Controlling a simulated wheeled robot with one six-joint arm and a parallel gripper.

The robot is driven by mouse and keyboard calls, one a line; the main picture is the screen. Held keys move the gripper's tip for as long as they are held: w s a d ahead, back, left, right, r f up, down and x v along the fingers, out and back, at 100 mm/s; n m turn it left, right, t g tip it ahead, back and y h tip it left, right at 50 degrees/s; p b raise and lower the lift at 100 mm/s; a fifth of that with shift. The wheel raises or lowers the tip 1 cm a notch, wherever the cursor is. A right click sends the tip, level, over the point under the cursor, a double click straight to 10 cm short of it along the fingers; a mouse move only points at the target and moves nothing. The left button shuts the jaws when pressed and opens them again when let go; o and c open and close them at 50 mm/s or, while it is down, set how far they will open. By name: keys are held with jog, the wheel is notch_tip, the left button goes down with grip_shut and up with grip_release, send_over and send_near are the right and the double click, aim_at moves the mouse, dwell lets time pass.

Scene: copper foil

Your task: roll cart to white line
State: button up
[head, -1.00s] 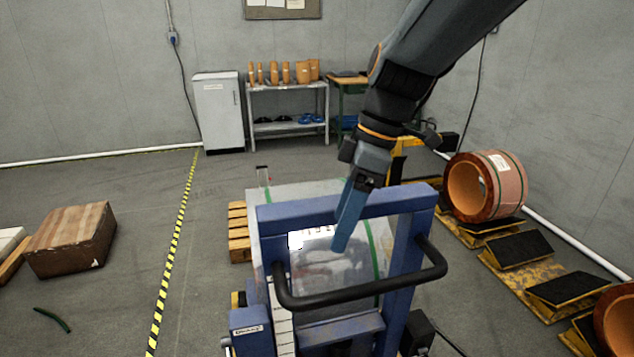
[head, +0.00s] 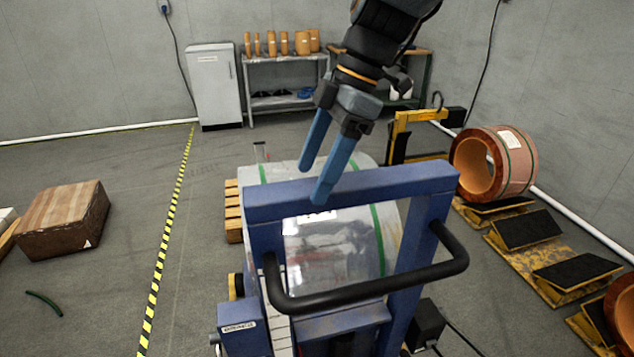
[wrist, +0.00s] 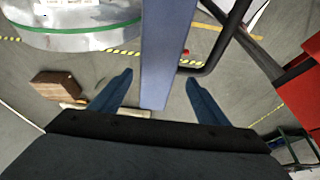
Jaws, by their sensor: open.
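The cart (head: 348,190) has a blue frame and a black handle (head: 375,291) on its near side. A large silver roll with green bands (head: 330,250) shows behind the frame; it also appears at the wrist view's upper left (wrist: 80,38). My gripper (head: 314,185) is open, its two blue fingers pointing down at the frame's top bar. In the wrist view the blue bar (wrist: 166,50) lies between the spread fingertips (wrist: 159,78); I cannot tell whether they touch it. I cannot make out a definite white line on the floor.
Yellow-black tape (head: 168,228) runs along the floor left of the cart. A brown box (head: 64,218) lies farther left. Copper-coloured rolls (head: 495,165) and yellow cradles (head: 545,255) stand right. A shelf (head: 287,85) and grey cabinet (head: 214,85) stand at the back wall.

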aim_at(301, 213)
jog(key=shift+w+f+b, duration=0.25)
jog(key=shift+f+b, duration=0.25)
jog(key=shift+f, duration=0.45)
jog(key=shift+p+x, duration=0.9)
jog(key=shift+x, duration=2.9)
jog(key=shift+c, duration=0.5)
grip_shut()
jog(key=shift+s, duration=0.1)
